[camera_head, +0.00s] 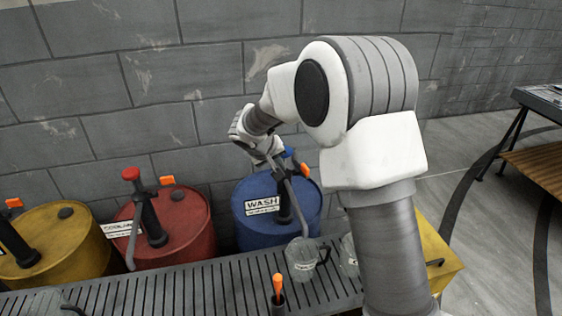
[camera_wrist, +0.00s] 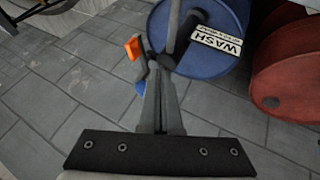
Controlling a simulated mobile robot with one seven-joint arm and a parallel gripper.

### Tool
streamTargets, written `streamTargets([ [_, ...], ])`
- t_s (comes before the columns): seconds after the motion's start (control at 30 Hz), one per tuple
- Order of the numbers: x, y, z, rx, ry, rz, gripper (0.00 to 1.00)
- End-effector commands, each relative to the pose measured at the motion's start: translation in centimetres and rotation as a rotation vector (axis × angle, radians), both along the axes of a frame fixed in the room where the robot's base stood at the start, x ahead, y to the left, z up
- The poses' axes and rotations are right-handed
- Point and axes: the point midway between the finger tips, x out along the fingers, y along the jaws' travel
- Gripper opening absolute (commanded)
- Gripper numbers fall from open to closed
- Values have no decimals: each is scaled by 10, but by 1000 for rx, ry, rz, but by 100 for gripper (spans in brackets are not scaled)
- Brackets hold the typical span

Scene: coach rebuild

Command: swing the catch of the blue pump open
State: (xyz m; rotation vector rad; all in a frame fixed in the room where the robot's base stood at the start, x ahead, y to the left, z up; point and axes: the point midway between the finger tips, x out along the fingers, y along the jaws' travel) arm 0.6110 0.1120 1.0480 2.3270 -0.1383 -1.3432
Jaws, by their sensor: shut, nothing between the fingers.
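The blue pump (camera_head: 289,153) stands on a blue drum (camera_head: 250,222) labelled WASH, with a dark column and a grey spout. Its orange catch (camera_head: 305,171) sticks out to the right of the pump's top. My gripper (camera_head: 277,166) is beside the pump's head and hides part of it. In the wrist view my gripper (camera_wrist: 160,65) is shut and empty. The orange catch (camera_wrist: 133,47) shows just left of the fingertips, and the pump's blue top (camera_wrist: 139,88) is partly behind the fingers. I cannot tell whether the fingers touch the pump.
A red drum (camera_head: 192,215) with a red-topped pump and a yellow drum (camera_head: 75,228) stand to the left. A slatted bench (camera_head: 200,290) runs in front, with a clear jug (camera_head: 301,262) under the spout. A grey block wall (camera_head: 200,60) is close behind.

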Motion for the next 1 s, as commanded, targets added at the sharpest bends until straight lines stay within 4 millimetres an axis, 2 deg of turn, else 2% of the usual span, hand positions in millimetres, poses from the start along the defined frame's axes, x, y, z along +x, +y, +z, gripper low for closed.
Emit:
streamTargets([
  [0.1,13,-9,-20,-1,4,-2,0],
  [0.33,34,-21,-54,1,4,-2,0],
  [0.43,41,-38,-50,0,0,-5,0],
  [0.6,47,-53,-52,1,1,-1,0],
  [1.0,49,-58,-53,1,1,0,0],
])
